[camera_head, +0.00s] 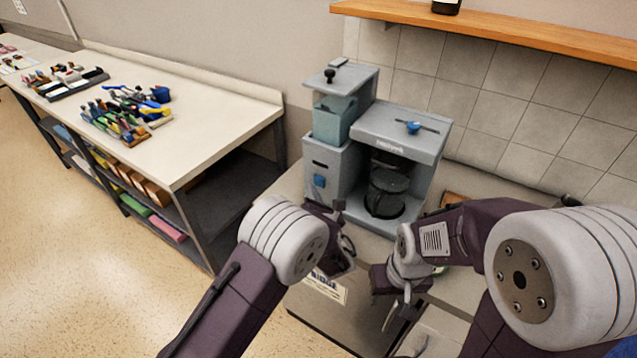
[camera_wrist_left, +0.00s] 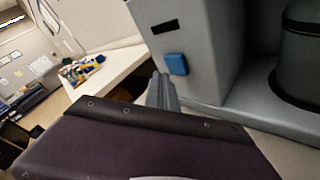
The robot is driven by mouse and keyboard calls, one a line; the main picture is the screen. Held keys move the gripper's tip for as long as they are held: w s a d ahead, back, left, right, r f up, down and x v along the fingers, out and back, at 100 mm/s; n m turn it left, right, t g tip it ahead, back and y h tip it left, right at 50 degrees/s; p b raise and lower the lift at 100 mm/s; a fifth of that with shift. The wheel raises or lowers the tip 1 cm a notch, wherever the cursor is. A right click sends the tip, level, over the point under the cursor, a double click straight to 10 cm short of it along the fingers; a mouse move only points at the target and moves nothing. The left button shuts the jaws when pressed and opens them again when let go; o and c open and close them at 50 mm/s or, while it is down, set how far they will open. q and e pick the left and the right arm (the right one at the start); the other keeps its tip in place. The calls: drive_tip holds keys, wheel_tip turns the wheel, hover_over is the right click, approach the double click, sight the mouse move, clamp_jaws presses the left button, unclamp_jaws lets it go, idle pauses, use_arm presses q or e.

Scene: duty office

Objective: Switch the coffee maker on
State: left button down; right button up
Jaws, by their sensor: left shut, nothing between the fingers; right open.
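The grey coffee maker (camera_head: 400,132) stands on the counter, with a dark carafe (camera_head: 386,190) in its bay. A blue square button (camera_head: 320,181) is on the lower front of its left column, under a dark slot. A blue knob (camera_head: 413,127) sits on top. My left gripper (camera_head: 340,205) is shut and empty, close in front of the machine's left column. In the left wrist view its fingertips (camera_wrist_left: 160,78) are just left of and below the blue button (camera_wrist_left: 177,64), seemingly apart from it. My right gripper (camera_head: 398,310) is open and empty, low in front of the counter.
A workbench (camera_head: 200,142) with several tools and colored boxes stands to the left. A wooden shelf (camera_head: 500,28) runs along the tiled wall above the machine. Floor (camera_head: 90,250) is clear on the left.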

use_arm(q)
drive_tip(key=shift+w, duration=0.1)
drive_tip(key=shift+w+d, duration=0.25)
drive_tip(key=shift+w, duration=0.05)
drive_tip(key=shift+w+d, duration=0.3)
drive_tip(key=shift+w, duration=0.05)
idle(0.9)
drive_tip(key=shift+s+a, duration=0.1)
drive_tip(key=shift+s, duration=0.05)
drive_tip(key=shift+s+a+b, duration=0.3)
drive_tip(key=shift+s+a, duration=0.15)
drive_tip(key=shift+s, duration=0.15)
drive_tip(key=s+a, duration=0.3)
drive_tip(key=s, duration=0.2)
drive_tip(key=shift+a, duration=0.25)
drive_tip(key=shift+w, duration=0.1)
